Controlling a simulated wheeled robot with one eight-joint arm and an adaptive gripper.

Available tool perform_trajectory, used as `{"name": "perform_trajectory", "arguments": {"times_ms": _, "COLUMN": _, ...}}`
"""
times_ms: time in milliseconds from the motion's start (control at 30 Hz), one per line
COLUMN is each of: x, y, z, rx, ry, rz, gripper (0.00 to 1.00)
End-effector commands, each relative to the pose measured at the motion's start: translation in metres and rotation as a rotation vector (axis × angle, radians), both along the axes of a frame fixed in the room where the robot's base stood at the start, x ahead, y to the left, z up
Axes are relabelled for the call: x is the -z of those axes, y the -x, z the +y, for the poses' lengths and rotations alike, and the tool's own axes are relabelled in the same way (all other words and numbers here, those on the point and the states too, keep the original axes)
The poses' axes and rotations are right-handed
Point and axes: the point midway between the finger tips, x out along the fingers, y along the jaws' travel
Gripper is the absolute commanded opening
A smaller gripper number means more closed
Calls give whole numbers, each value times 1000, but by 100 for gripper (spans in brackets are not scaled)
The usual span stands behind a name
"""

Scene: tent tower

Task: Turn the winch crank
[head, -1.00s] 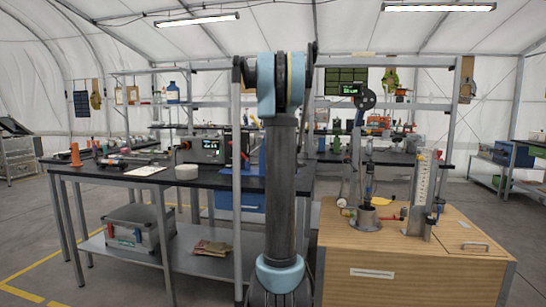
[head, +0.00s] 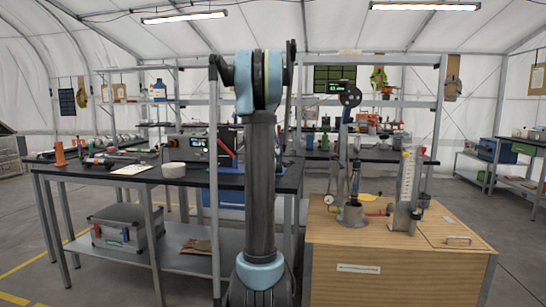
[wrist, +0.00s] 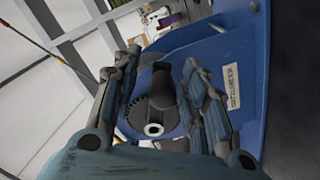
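In the wrist view, a blue winch body (wrist: 238,55) with a white label fills the right side. A dark round toothed part with a pale hub (wrist: 153,129) sits on its face, with a black handle-like piece (wrist: 161,88) above the hub. My gripper (wrist: 160,95) has its two fingers apart, one on each side of this black piece; I see a gap on the left, and cannot tell whether the right finger touches it. In the head view my arm hides my gripper, and only part of a blue stand (head: 226,160) with a red bar shows on the bench.
The black-topped bench (head: 100,172) holds a white round container (head: 174,169), an orange cone (head: 60,153) and tools. A wooden cabinet (head: 380,255) with a metal apparatus (head: 352,212) stands at right. An upright post (head: 214,200) is close left of my arm. Floor is free at far right.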

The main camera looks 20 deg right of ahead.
Motion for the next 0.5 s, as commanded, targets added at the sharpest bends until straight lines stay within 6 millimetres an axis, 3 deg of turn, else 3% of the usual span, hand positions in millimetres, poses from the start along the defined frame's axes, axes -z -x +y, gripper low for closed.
{"name": "perform_trajectory", "arguments": {"times_ms": 267, "x": 0, "y": 3, "z": 3, "rx": -2, "ry": 1, "rz": 0, "gripper": 40}}
{"name": "perform_trajectory", "arguments": {"times_ms": 500, "x": 0, "y": 29, "z": 19, "rx": -3, "ry": 1, "rz": 1, "gripper": 40}}
